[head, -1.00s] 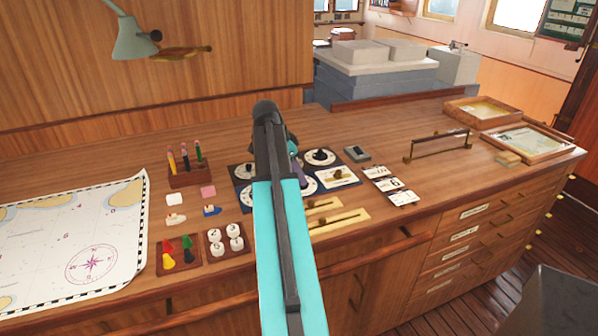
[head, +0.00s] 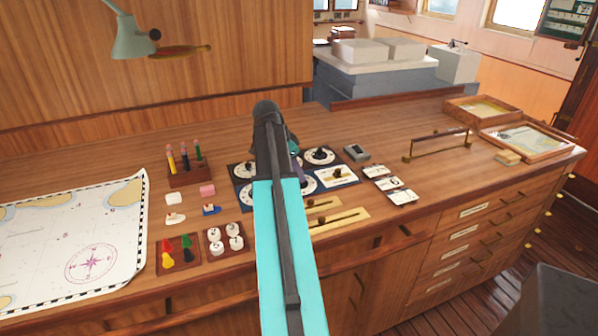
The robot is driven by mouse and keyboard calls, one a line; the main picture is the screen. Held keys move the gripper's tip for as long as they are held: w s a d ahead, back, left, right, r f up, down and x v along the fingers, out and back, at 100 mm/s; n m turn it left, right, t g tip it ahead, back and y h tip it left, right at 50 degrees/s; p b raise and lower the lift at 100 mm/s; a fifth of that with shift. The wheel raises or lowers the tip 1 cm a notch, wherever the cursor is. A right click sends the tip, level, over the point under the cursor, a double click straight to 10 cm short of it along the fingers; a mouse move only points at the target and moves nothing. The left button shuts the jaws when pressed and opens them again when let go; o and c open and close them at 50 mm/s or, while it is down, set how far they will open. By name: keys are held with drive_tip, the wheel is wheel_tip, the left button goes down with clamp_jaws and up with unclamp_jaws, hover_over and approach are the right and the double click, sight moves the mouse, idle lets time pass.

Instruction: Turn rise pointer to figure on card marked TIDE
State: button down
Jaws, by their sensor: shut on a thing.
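A dark dial panel with several white round dials (head: 320,156) lies mid-counter, partly behind my arm. My gripper (head: 293,150) is down over the panel's middle, mostly hidden behind my teal arm. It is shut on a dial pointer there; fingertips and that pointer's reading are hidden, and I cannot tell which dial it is.
Brass sliders (head: 335,217) lie in front of the panel. A tray of white knobs (head: 225,238), a tray of coloured pieces (head: 178,253), a pencil block (head: 188,172) and a chart (head: 75,245) are left.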

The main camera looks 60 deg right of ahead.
drive_tip(key=n, duration=0.2)
drive_tip(key=n+t, duration=0.1)
drive_tip(key=shift+s+a+n, duration=0.2)
drive_tip(key=shift+a+n, duration=0.1)
drive_tip(key=shift+n, duration=0.1)
drive_tip(key=shift+f+n+t+p, duration=0.1)
drive_tip(key=shift+n+t+p, duration=0.5)
drive_tip(key=shift+n, duration=1.1)
drive_tip(key=shift+t, duration=0.3)
drive_tip(key=shift+s, duration=0.1)
drive_tip(key=c, duration=1.6)
unclamp_jaws()
drive_tip(key=shift+d, duration=0.1)
drive_tip(key=shift+r, duration=0.3)
drive_tip(key=shift+a+b+v, duration=0.15)
drive_tip(key=shift+b+v, duration=0.5)
drive_tip(key=shift+v, duration=2.7)
drive_tip(key=shift+a+b+v, duration=0.15)
drive_tip(key=shift+b+v, duration=0.5)
drive_tip(key=shift+v, duration=2.7)
